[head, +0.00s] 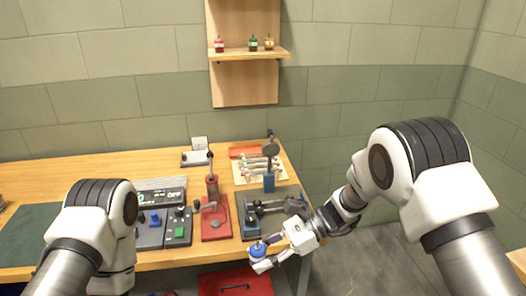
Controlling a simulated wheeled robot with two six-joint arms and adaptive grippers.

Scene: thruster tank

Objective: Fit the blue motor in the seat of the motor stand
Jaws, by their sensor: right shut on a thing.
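My right gripper (269,257) is shut on the blue motor (258,248), a small round blue piece. It holds it just beyond the front edge of the bench, near the right front corner. A grey-based fixture (273,213) with blue uprights and a dark horizontal arm stands on the bench just behind it. A red stand (215,224) with a round plate and an upright lever is to its left. I cannot tell for sure which of these is the motor stand, and no seat can be made out. My left arm is at the lower left; its gripper is not visible.
A red toolbox (236,284) is below the front edge. A wall shelf (240,55) holds small bottles.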

